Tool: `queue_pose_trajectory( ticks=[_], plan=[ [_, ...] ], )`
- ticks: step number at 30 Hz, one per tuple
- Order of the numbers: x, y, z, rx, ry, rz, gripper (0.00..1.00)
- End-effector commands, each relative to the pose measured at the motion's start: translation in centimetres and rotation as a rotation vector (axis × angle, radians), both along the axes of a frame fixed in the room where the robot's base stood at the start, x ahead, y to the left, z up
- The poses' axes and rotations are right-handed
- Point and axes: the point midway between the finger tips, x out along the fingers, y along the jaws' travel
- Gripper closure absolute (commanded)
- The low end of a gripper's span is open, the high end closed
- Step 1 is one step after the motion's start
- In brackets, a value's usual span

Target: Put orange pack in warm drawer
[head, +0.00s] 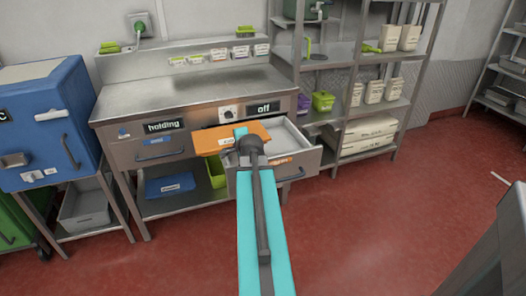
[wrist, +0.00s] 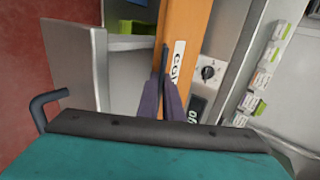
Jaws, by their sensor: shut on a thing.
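My gripper (head: 246,146) is shut on the orange pack (head: 218,138). The flat pack is held out over the left part of an open drawer (head: 292,139) in the steel counter. In the wrist view the pack (wrist: 194,28) stands between the dark fingers (wrist: 166,98), with a white label partly readable. The drawer's front and side wall (wrist: 77,70) are at the left there. The drawer has an orange label, too small to read. The part of its inside that shows looks empty; the pack and gripper hide the rest.
The drawer marked "holding" (head: 160,148) is closed on the left. A knob (head: 228,113) and an "off" display (head: 262,108) sit above the open drawer. A blue tray (head: 170,187) and green bin (head: 216,172) are below. A blue cabinet (head: 45,125) stands left; shelves (head: 345,90) stand right.

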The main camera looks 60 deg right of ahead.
Motion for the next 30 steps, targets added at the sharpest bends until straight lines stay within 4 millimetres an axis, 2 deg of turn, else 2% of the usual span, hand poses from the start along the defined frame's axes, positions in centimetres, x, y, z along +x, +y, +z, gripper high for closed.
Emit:
queue_pose_trajectory(
  ticks=[14, 30],
  plan=[
    [-0.2, -0.9, 0.4, -0.004, -0.008, -0.003, 1.00],
    [-3.6, -7.6, 0.4, -0.005, -0.007, -0.005, 1.00]
  ],
)
